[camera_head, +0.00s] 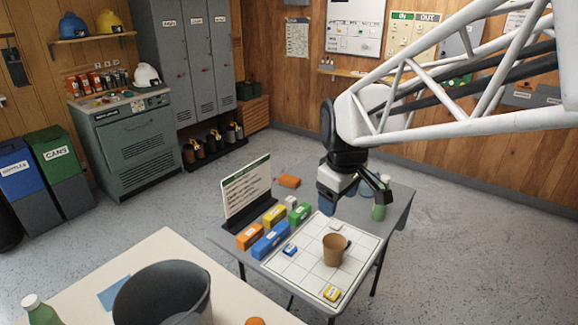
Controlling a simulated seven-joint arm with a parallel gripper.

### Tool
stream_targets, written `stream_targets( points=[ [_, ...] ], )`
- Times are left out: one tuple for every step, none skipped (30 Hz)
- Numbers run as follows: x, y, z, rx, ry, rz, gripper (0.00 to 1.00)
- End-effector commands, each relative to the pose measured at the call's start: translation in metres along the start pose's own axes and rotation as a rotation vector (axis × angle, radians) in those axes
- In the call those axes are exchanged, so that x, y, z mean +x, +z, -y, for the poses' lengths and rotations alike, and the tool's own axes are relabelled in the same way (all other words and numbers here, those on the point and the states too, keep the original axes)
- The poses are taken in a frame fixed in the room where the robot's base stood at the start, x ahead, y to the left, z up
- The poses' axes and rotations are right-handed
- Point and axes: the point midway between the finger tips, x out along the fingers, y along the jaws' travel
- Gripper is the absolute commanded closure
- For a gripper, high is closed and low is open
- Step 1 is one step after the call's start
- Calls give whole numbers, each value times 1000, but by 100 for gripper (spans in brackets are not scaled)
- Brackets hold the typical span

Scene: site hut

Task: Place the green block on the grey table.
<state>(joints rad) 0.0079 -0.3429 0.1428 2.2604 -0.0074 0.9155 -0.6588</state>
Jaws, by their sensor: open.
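A green block (299,213) with a pale label stands on the grey table (400,198), at the right end of a cluster of coloured blocks beside the white grid mat. My gripper (354,204) is above the back part of the table, to the right of the green block and apart from it. Its jaws are open, and I see nothing held between them. A green bottle-like thing (379,212) shows just below the right finger; I cannot tell if they touch. A bluish thing shows by the left finger, partly hidden.
The white grid mat (308,262) bears a brown mug (334,250) and small blue and yellow blocks. An upright sign (247,190) stands at the table's left. A pale table (226,290) in front holds a dark bucket (162,296) and a green-and-white bottle (40,311).

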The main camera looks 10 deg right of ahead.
Motion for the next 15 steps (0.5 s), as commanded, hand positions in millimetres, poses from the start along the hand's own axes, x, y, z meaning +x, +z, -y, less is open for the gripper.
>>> stream_targets(
  points=[
    [-5,11,9,45,5,-6,32],
    [-6,18,14,74,6,-8,32],
    [-8,26,20,114,9,-12,32],
    [-9,32,25,144,10,-14,32],
    [-10,38,29,173,11,-16,32],
    [-12,46,36,212,13,-20,32],
    [-12,52,41,242,14,-22,32],
    [-14,58,45,272,16,-26,32],
    [-14,67,52,310,17,-29,32],
    [-15,72,56,340,19,-33,32],
    [-15,79,61,370,20,-35,32],
    [-16,87,67,408,21,-39,32],
    [-15,92,72,437,22,-41,32],
    [-15,98,76,464,22,-43,32],
    [-15,105,81,499,23,-48,32]
  ],
)
